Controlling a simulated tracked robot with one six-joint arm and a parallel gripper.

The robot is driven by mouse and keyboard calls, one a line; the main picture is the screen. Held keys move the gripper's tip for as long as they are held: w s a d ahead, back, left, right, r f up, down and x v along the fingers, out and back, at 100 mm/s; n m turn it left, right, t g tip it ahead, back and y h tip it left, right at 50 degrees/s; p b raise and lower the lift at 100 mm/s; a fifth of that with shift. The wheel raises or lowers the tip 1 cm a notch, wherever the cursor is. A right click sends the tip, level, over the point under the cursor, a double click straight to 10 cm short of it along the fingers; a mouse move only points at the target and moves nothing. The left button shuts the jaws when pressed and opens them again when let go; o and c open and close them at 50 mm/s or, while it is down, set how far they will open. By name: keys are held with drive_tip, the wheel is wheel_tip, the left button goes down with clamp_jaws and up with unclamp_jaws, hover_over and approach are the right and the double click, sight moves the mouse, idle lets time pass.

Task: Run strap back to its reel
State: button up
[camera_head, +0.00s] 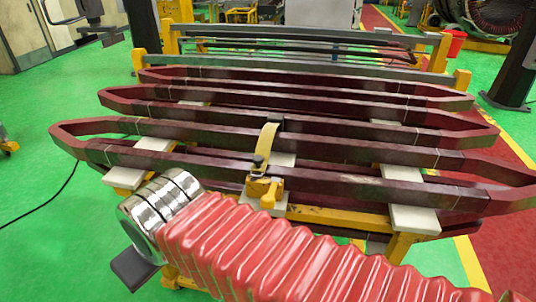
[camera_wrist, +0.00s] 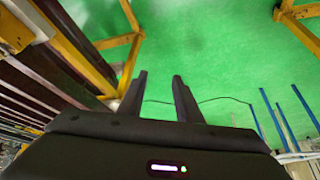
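A yellow strap (camera_head: 268,138) curves up over a dark red coil in the middle of the head view. Its lower end meets the yellow reel unit (camera_head: 264,188), which has a small black knob and sits on a pale block at the rack's front. My gripper (camera_wrist: 159,78) is open in the wrist view, with two black fingers apart and only green floor between them. In the head view only a dark part of it (camera_head: 133,268) shows, left of and nearer than the reel. The strap's far end is hidden behind the coil.
Several long dark red coils (camera_head: 130,158) lie across the rack on pale blocks (camera_head: 412,220). The yellow frame (camera_head: 325,215) runs beneath. A red bucket (camera_head: 452,43) stands far right.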

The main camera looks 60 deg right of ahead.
drive_tip(key=shift+o, duration=1.4)
drive_tip(key=shift+d, duration=0.15)
drive_tip(key=shift+o, duration=0.2)
drive_tip(key=shift+w+d+f, duration=0.1)
drive_tip(key=shift+d+f, duration=0.15)
drive_tip(key=shift+d, duration=0.05)
drive_tip(key=n+g+h, duration=1.2)
drive_tip(key=n+h, duration=0.2)
drive_tip(key=h, duration=0.3)
approach(258, 164)
drive_tip(key=shift+w+d+r, duration=0.45)
drive_tip(key=shift+w+d, duration=0.1)
drive_tip(key=shift+d, duration=0.25)
drive_tip(key=x, duration=1.3)
drive_tip(key=shift+s+d, duration=0.25)
drive_tip(key=shift+d, duration=0.05)
